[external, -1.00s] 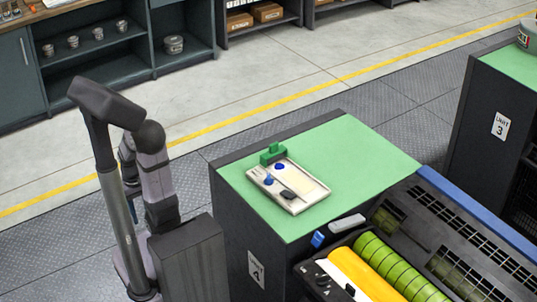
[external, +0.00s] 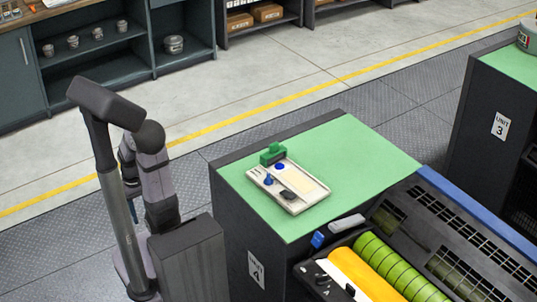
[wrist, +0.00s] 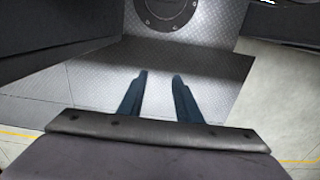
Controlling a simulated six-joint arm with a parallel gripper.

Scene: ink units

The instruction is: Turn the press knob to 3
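The press (external: 435,232) stands at the lower right in the external view, with yellow and green rollers. A dark panel at its near end carries a small round control (external: 322,280) that looks like the knob. Its pointer and any numbers are too small to read. In the wrist view my gripper (wrist: 159,76) has its two dark blue fingers apart, with nothing between them. It is over the grey metal floor, away from the press.
A cabinet with a green top (external: 350,160) stands between my arm and the press. On it lies a pale tray (external: 290,208) with small blue and dark items and a green block (external: 272,153). Shelves (external: 100,45) line the back. Another green-topped unit (external: 510,65) is at right.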

